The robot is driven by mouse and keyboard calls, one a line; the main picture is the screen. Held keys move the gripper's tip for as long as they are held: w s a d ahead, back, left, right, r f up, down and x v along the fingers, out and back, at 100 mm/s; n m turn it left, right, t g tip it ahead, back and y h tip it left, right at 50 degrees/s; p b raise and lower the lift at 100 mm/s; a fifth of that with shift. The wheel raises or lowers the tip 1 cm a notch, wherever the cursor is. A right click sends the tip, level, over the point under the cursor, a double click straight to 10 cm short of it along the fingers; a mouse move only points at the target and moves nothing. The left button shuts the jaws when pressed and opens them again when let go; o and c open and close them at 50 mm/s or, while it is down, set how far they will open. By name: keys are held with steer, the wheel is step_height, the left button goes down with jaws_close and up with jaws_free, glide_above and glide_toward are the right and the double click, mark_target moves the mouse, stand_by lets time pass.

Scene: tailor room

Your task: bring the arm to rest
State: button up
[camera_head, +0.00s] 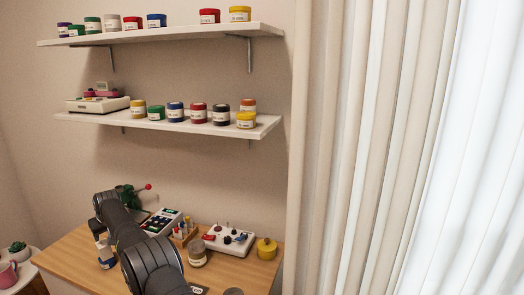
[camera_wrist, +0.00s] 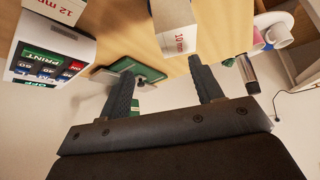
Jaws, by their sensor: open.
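My gripper (camera_wrist: 160,64) shows in the wrist view with its two dark fingers wide apart and nothing between them. Past the fingertips are a green press (camera_wrist: 142,70) and a white box marked 10 mm (camera_wrist: 175,40). In the head view my arm reaches over the wooden table at the lower left. I cannot make out the fingers there, as my own arm links cover that area. The green press with a red knob (camera_head: 127,194) stands beyond the arm.
The wooden table (camera_head: 75,258) holds a bottle (camera_head: 104,252), a beige-lidded jar (camera_head: 197,254), a white tray (camera_head: 218,246) and a yellow pot (camera_head: 266,249). Two wall shelves (camera_head: 90,119) (camera_head: 120,39) carry jars. A curtain (camera_head: 345,150) hangs right. A PRINT device (camera_wrist: 50,62) lies left in the wrist view.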

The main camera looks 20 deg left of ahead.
steer(key=w+d+r, duration=0.4)
steer(key=d+r, duration=0.1)
steer(key=d, duration=0.2)
steer(key=w+d+f+m+t+h, duration=0.1)
steer(key=w+d+m, duration=0.4)
steer(key=d, duration=0.9)
steer(key=shift+w+d+f+t+h, duration=0.35)
steer(key=shift+w+f+t, duration=0.35)
steer(key=shift+w, duration=0.5)
steer(key=shift+o, duration=0.2)
